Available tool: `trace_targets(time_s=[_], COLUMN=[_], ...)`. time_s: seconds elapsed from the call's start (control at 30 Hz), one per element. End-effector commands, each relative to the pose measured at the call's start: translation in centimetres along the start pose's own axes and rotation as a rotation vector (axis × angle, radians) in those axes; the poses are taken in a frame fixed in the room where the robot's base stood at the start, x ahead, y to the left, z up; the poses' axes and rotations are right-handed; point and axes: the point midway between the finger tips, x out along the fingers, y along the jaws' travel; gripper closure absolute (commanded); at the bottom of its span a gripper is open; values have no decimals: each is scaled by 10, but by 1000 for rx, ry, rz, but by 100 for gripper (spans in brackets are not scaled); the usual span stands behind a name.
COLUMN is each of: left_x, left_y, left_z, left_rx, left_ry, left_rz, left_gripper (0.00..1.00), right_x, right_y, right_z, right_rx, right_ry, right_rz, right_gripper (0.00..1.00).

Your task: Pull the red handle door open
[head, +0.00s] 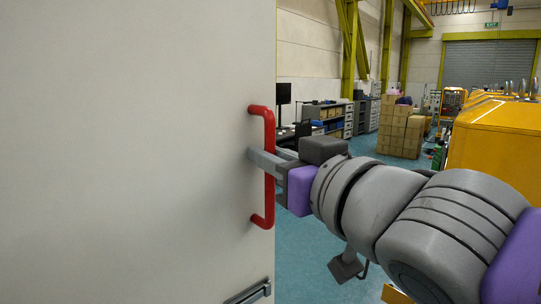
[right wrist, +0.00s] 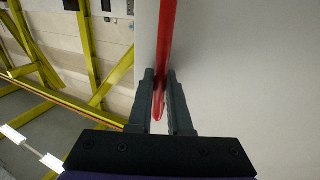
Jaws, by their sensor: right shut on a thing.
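The large off-white door (head: 130,150) fills the left half of the head view. A red bar handle (head: 269,130) stands upright near its right edge. My right gripper (head: 264,160) reaches in from the right and is shut on the middle of the handle. In the right wrist view the red handle (right wrist: 166,45) runs between the two dark fingers (right wrist: 168,90), close against the white door face (right wrist: 245,70).
To the right is a yellow machine (head: 495,140). Farther back are stacked boxes (head: 402,130) and a desk with a monitor (head: 284,95). Blue floor lies open between them.

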Motion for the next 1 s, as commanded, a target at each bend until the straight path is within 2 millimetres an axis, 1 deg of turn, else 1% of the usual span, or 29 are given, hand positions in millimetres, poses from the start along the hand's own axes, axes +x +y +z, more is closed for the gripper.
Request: trace_targets(time_s=[0.17,0.2,0.27,0.53,0.67,0.77,1.0], left_x=[0,0,0,0,2,6,26], left_y=[0,0,0,0,0,0,0], left_z=[0,0,0,0,1,3,13], left_rx=[0,0,0,0,0,0,0], left_ry=[0,0,0,0,-1,-2,-9], left_rz=[0,0,0,0,0,0,0], left_gripper=[100,100,100,100,100,100,100], right_x=[0,0,0,0,-7,-22,-73], right_y=[0,0,0,0,0,0,1], right_z=[-2,-2,-2,-1,0,1,3], right_rx=[1,1,1,1,1,0,0], right_ry=[5,5,4,2,1,1,1], right_rz=[-2,-2,-2,-1,0,1,1], right_gripper=[100,81,70,70,70,70,70])
